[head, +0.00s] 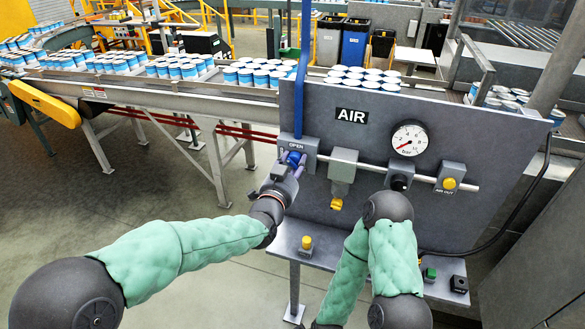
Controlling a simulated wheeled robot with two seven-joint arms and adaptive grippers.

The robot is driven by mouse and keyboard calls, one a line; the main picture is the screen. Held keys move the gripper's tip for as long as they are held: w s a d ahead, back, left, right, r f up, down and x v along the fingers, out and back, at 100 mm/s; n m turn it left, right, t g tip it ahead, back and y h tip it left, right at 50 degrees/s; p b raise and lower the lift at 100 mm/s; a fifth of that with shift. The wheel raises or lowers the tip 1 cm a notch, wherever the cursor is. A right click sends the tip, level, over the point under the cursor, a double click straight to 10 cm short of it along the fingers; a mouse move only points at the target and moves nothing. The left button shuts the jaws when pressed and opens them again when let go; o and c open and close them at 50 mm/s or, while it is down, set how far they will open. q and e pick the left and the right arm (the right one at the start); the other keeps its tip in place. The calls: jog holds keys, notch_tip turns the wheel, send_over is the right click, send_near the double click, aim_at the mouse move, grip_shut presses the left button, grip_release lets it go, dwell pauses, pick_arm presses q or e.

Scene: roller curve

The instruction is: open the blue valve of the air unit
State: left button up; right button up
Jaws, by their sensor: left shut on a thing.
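The air unit is a grey upright panel (450,120) with an "AIR" label. Its blue valve (294,157) sits at the panel's left side, on a grey block marked "OPEN", below a blue vertical pipe (300,70). My left gripper (290,165) reaches up to it from the lower left and is shut on the blue valve, whose handle is partly hidden by the fingers. I cannot tell the handle's exact angle. The gauge (410,139) has a red needle pointing to the lower left. My right arm is bent in front of the panel; its gripper is out of view.
Right of the valve are a grey filter with a yellow knob (337,204), a black knob (399,182) and a yellow "AIR OUT" port (449,184). A low ledge (290,238) carries buttons. Behind, a conveyor (140,92) holds many cans.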

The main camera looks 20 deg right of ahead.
pick_arm(q)
jog(key=m, duration=0.2)
jog(key=r+m, duration=0.1)
jog(key=m, duration=0.1)
jog(key=shift+m, duration=2.6)
jog(key=shift+d, duration=0.1)
jog(key=o, duration=1.1)
jog(key=shift+d+f, duration=0.1)
jog(key=shift+s+d, duration=0.1)
jog(key=shift+d, duration=0.05)
jog(key=shift+a+f, duration=0.2)
jog(key=shift+f, duration=0.1)
jog(key=shift+s+a, duration=0.3)
jog(key=shift+s, duration=0.1)
jog(key=v, duration=1.1)
